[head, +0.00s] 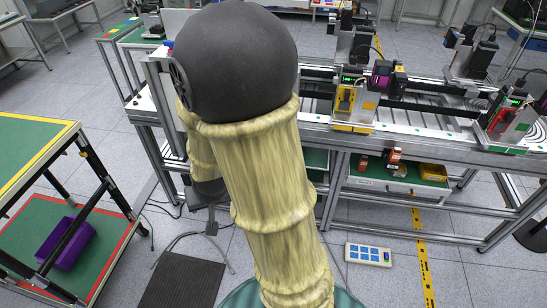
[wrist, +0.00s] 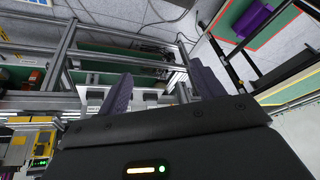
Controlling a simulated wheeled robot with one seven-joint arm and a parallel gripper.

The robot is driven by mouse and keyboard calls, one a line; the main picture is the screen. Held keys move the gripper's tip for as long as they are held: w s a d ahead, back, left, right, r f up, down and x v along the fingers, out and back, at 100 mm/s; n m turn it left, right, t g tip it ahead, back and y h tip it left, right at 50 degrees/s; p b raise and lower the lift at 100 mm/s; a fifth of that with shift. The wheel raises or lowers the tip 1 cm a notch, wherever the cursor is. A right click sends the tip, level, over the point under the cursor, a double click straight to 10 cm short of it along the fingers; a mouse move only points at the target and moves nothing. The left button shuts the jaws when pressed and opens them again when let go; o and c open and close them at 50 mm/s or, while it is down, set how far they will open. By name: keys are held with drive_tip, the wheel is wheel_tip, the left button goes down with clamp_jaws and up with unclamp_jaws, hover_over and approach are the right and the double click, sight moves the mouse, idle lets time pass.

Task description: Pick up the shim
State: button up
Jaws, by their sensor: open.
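My gripper (wrist: 160,90) shows in the wrist view with its two dark purple fingers spread wide apart and nothing held between them. Beyond the fingers is the metal frame of a workbench, with small pale and grey parts that are too small to name. I cannot pick out the shim in either view.
A green-topped cart (head: 30,150) with a purple bin (head: 66,243) on its lower shelf stands at left. The workbench carries a conveyor line with several machines. Below it are a yellow tray (head: 433,172) and small orange items (head: 394,157).

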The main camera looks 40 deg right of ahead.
drive_tip(key=w+d+f+m+t+h+b, duration=0.1)
drive_tip(key=d+f+m+t+h+b, duration=0.2)
drive_tip(key=d, duration=0.7)
drive_tip(key=w+d+f+m+t+h+b, duration=0.2)
drive_tip(key=d+f+m+t+h+b, duration=0.1)
drive_tip(key=d+f+h, duration=0.5)
drive_tip(key=shift+d+f+t+h, duration=0.2)
drive_tip(key=shift+d+t+h, duration=0.3)
drive_tip(key=shift+d+h, duration=0.55)
drive_tip(key=shift+a+m, duration=0.15)
drive_tip(key=shift+m, duration=0.15)
